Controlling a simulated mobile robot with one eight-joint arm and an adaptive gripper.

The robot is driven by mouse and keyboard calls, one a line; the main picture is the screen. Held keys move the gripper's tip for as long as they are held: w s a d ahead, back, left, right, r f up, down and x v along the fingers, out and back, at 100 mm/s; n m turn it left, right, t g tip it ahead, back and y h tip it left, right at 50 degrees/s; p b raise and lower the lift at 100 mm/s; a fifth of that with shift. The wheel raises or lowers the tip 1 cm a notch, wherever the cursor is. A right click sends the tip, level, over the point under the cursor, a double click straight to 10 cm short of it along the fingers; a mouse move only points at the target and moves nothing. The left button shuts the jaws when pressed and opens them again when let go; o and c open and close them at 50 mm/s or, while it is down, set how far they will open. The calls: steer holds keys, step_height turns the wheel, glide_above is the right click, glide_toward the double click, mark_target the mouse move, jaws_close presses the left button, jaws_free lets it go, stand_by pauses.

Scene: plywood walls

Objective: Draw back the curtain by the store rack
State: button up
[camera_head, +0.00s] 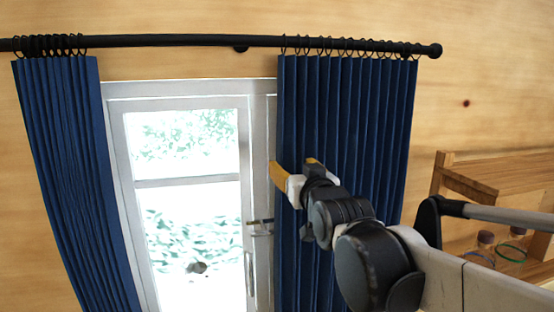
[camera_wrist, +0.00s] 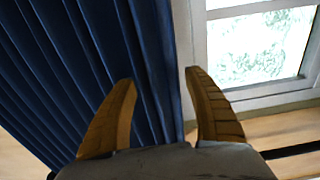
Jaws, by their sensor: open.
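The blue curtain (camera_head: 345,110) by the store rack hangs from a black rod (camera_head: 200,41) on rings, in bunched folds at the right of the glazed door. A second blue curtain (camera_head: 70,170) hangs at the door's left. My gripper (camera_head: 292,174) is in front of the right curtain, near its left edge. In the wrist view my gripper (camera_wrist: 160,95) is open, with its two tan fingers apart. The curtain (camera_wrist: 95,65) fills the left and middle there, and its edge lies between the fingertips in the picture. I cannot tell whether the fingers touch the cloth.
The white framed door (camera_head: 175,182) has a handle (camera_head: 260,222) close to the right curtain. The wooden store rack (camera_head: 490,178) stands at the right, with jars (camera_head: 512,245) on a shelf. Plywood wall surrounds the door.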

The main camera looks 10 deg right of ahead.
mark_target(289, 162)
steer(key=shift+w+p, duration=0.3)
steer(key=shift+w, duration=1.65)
steer(key=shift+s, duration=0.1)
steer(key=c, duration=1.3)
jaws_close()
